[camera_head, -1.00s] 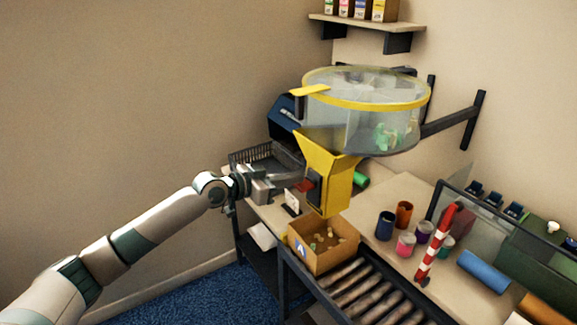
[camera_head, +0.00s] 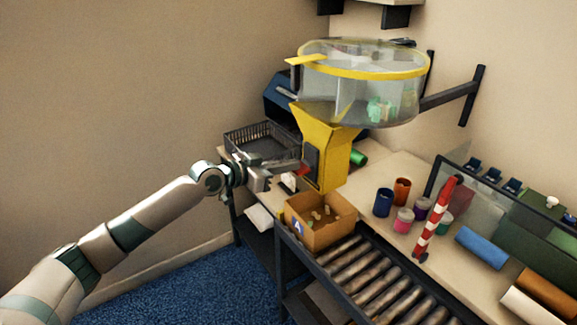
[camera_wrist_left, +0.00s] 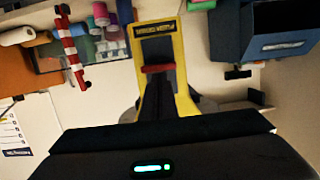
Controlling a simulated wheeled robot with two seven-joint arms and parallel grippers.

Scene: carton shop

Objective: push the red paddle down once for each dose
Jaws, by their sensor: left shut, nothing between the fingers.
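The red paddle (camera_head: 303,170) is on the front of the yellow dispenser chute (camera_head: 337,157), low under a dark slot. In the left wrist view the red paddle (camera_wrist_left: 157,68) crosses the dark slot in the yellow frame. My left gripper (camera_head: 296,167) is shut and empty, its tips at the paddle and partly covering it; they look in contact. The clear drum (camera_head: 345,98) above the chute has a yellow rim and pale green pieces inside. An open carton (camera_head: 318,238) with a blue label stands below the chute, with several small pieces in it. My right gripper is out of view.
A black basket (camera_head: 262,150) stands behind my gripper. The roller conveyor (camera_head: 365,280) runs forward from the carton. Several small cans, a red-and-white striped post (camera_head: 436,220) and a blue roll (camera_head: 481,248) are on the bench at right. Open floor lies at left.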

